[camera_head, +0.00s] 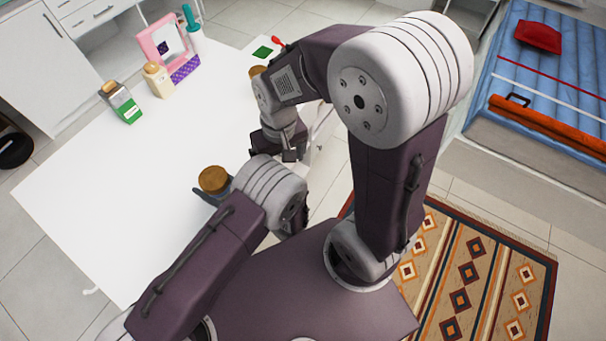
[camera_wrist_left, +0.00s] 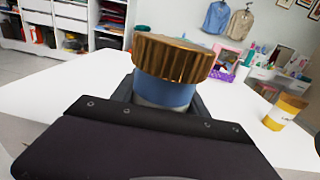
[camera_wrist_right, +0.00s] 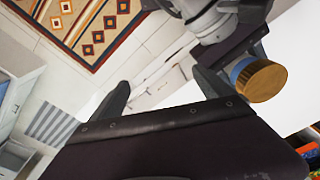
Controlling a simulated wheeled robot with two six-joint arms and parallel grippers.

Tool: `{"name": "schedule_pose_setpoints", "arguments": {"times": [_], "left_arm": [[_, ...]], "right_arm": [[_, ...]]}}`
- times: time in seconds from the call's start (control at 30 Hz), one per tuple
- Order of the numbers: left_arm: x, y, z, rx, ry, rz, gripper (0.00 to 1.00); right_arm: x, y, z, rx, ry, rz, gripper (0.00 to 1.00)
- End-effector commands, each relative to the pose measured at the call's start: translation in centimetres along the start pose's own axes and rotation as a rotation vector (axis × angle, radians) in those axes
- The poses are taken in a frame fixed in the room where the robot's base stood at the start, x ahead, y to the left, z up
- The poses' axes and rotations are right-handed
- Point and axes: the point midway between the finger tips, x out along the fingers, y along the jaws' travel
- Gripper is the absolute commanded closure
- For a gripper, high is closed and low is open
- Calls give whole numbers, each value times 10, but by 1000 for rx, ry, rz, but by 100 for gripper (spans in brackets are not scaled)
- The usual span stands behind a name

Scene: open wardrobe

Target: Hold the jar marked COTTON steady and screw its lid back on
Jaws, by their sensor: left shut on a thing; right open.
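A jar with a ribbed golden-brown lid (camera_head: 214,179) stands at the near right part of the white table. Its blue upper part (camera_wrist_left: 165,91) shows under the lid in the left wrist view, and the lid sits on top of it; how tightly cannot be told. No COTTON marking is visible. My left gripper (camera_wrist_left: 163,104) is shut around the jar below the lid. My right gripper (camera_wrist_right: 160,92) is open and empty, apart from the jar, farther back by the table's right edge. The lidded jar (camera_wrist_right: 263,81) also shows right of its fingers.
A second jar, yellowish (camera_wrist_left: 286,112), stands farther back, mostly hidden by my right arm in the head view. At the far left are a green-labelled bottle (camera_head: 122,103), a beige bottle (camera_head: 158,80) and a pink mirror (camera_head: 163,42). The table's middle (camera_head: 130,180) is clear.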

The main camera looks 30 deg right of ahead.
Motion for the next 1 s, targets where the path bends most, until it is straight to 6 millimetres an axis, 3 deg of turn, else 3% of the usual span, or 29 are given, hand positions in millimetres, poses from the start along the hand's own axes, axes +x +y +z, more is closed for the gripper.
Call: {"name": "schedule_pose_setpoints", "arguments": {"times": [0.1,0.27,1.0], "left_arm": [[0,0,0,0,-1,0,100],[0,0,0,0,-1,0,100],[4,4,-1,0,-1,12,100]], "right_arm": [[18,26,31,49,13,6,10],[28,39,51,75,28,11,10],[30,40,54,77,29,12,10]]}}
